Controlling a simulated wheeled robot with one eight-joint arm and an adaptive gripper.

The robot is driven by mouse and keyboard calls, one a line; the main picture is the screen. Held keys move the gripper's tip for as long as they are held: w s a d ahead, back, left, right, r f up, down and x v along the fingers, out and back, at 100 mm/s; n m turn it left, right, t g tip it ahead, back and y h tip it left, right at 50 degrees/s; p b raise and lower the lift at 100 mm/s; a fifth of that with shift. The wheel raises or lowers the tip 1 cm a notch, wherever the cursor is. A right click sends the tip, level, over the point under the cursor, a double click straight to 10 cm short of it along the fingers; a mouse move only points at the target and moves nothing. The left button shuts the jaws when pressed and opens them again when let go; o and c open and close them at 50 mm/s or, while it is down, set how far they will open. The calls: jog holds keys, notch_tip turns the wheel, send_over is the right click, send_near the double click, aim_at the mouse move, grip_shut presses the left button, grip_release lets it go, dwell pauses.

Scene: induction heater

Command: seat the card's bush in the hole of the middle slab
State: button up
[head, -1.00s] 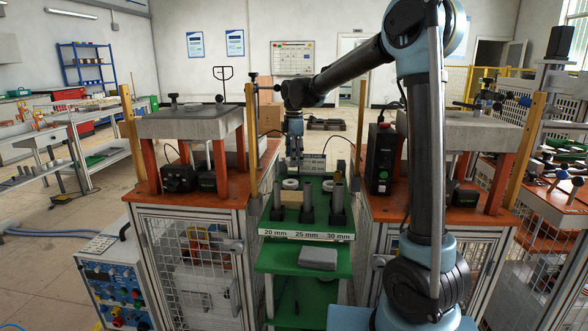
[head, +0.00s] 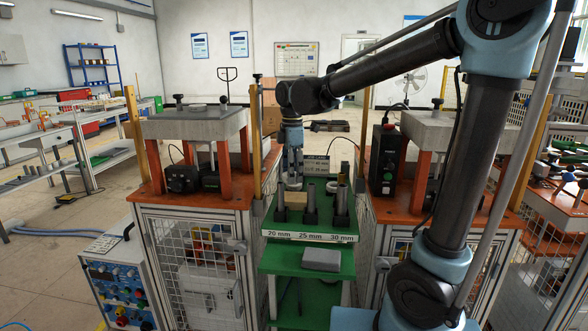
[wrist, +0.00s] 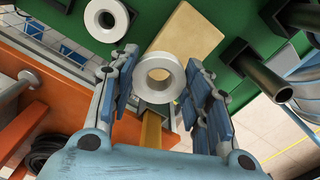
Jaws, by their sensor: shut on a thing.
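My gripper (head: 293,178) hangs over the back left of a green stand. In the wrist view its fingers (wrist: 160,85) are shut on a pale grey ring-shaped bush (wrist: 142,78), gripped by its outer sides. A second pale bush (wrist: 91,20) lies apart on the green top; a bush (head: 331,187) also shows there in the head view. The card (head: 343,168) stands at the back of the stand, its text too small to read. Grey slabs stand at left (head: 180,124) and right (head: 435,128); I cannot tell which is the middle one. No hole is clearly visible.
Dark upright tubes (head: 311,210) stand along the stand's front edge above 20, 25 and 30 mm labels. A cream block (wrist: 185,42) lies near the held bush. Orange posts (head: 221,160) carry the slabs. A black control box (head: 384,160) stands right of the stand.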

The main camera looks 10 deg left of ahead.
jog(key=shift+s+r, duration=0.35)
notch_tip(320, 180, up, 7)
dwell(0.7)
jog(key=shift+f, duration=0.1)
jog(key=shift+s, duration=0.1)
